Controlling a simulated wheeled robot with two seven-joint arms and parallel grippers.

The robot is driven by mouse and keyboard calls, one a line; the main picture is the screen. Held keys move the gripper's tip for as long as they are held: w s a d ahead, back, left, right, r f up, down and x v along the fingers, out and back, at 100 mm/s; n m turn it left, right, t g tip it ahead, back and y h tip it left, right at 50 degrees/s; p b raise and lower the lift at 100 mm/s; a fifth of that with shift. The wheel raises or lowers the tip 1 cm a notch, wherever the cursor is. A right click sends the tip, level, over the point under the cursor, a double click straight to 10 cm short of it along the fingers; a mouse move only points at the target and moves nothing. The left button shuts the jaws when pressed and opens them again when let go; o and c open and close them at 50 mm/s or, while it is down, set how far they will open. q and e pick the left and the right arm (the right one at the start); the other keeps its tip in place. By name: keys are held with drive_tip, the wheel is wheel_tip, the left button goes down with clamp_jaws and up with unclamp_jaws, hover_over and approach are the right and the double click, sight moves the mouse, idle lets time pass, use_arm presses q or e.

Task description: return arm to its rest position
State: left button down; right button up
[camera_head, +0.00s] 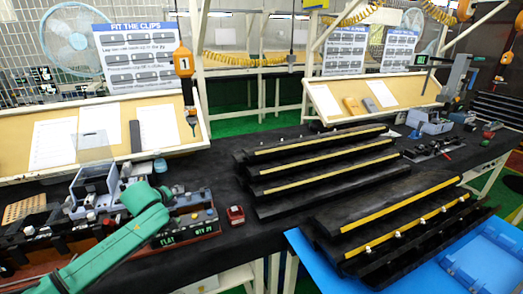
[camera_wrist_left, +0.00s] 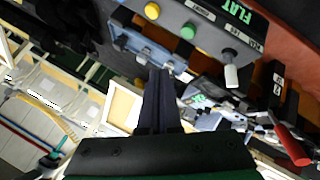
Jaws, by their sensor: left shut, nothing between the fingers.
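My left arm (camera_head: 115,245) is green and comes in from the lower left of the head view, reaching over the control box at the left of the bench. My left gripper (camera_wrist_left: 160,75) shows clearly in the wrist view. Its two dark fingers are together with nothing between them. In the head view its fingers are hard to make out beside the box. In the wrist view the control panel (camera_wrist_left: 210,30), with yellow and green buttons and a "FLAT" display, lies beyond the fingertips. My right gripper is in neither view.
Black trim strips with yellow lines (camera_head: 320,160) lie stacked mid-bench. More strips with clips (camera_head: 400,232) lie at the front right by a blue tray (camera_head: 480,262). A small red box (camera_head: 235,215) stands right of the control box. Sloped boards stand behind.

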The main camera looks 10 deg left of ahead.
use_arm(q)
drive_tip(key=s+d+f+m+g+h, duration=0.1)
drive_tip(key=s+d+f+m, duration=0.4)
drive_tip(key=d, duration=0.4)
drive_tip(key=s+d+f+m+g+h, duration=0.1)
drive_tip(key=s+d+f+m+h, duration=0.1)
drive_tip(key=s+d+f+m, duration=0.35)
drive_tip(key=s+d+f+m+g, duration=0.1)
drive_tip(key=s+d+m+g, duration=0.15)
drive_tip(key=s, duration=0.55)
drive_tip(key=s+d+f+m+g, duration=0.1)
drive_tip(key=s+d+m, duration=0.15)
drive_tip(key=s, duration=0.65)
wheel_tip(320, 180, down, 25)
drive_tip(key=d+b, duration=0.1)
drive_tip(key=b, duration=0.2)
drive_tip(key=s+a+f+g+b, duration=0.2)
drive_tip(key=s+a+f+b, duration=0.1)
drive_tip(key=s+f, duration=1.5)
drive_tip(key=shift+f, duration=0.35)
